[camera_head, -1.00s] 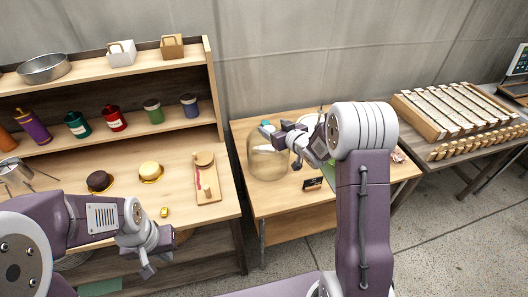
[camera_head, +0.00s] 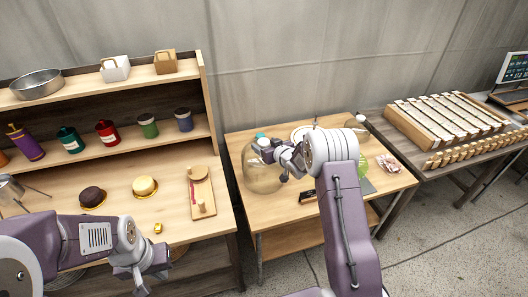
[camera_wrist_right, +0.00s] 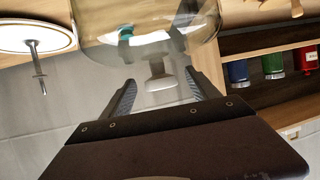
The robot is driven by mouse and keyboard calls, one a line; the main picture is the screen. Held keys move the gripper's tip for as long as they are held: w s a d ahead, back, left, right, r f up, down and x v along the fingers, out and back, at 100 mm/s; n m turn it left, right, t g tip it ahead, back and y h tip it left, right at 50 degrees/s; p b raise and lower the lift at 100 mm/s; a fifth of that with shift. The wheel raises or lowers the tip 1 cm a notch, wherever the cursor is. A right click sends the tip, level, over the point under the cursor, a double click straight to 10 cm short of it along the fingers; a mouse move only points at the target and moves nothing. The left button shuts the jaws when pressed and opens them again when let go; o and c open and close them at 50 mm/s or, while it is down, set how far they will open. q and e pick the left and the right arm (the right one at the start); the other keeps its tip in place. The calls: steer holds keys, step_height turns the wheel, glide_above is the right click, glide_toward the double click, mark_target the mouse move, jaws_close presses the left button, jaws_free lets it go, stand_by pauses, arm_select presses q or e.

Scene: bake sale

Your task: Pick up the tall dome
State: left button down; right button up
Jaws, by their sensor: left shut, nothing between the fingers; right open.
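The tall dome (camera_head: 258,177) is clear glass and stands upright at the left end of the low wooden table (camera_head: 270,212). My right gripper (camera_head: 274,160) is open at the dome's upper right side and partly covers it. In the right wrist view the dome (camera_wrist_right: 150,52) fills the top middle, with its pale knob (camera_wrist_right: 157,76) in line with the gap between the open fingers (camera_wrist_right: 160,98). I cannot tell whether the fingers touch it. My left gripper (camera_head: 142,284) is shut and empty, low in front of the shelf unit.
A white plate (camera_head: 299,131) is behind my right arm. A small dark card (camera_head: 308,196) and a wrapped packet (camera_head: 388,163) lie on the table. The shelf unit (camera_head: 175,205) to the left holds cakes, jars and a board (camera_head: 201,190).

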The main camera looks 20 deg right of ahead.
steer(key=shift+w+a+f, duration=0.2)
steer(key=shift+w+a, duration=0.05)
steer(key=shift+w, duration=0.35)
steer(key=shift+w+f, duration=0.2)
steer(key=shift+w, duration=0.05)
steer(key=shift+s+d, duration=0.1)
steer(key=c, duration=0.4)
steer(key=shift+r, duration=0.1)
jaws_close()
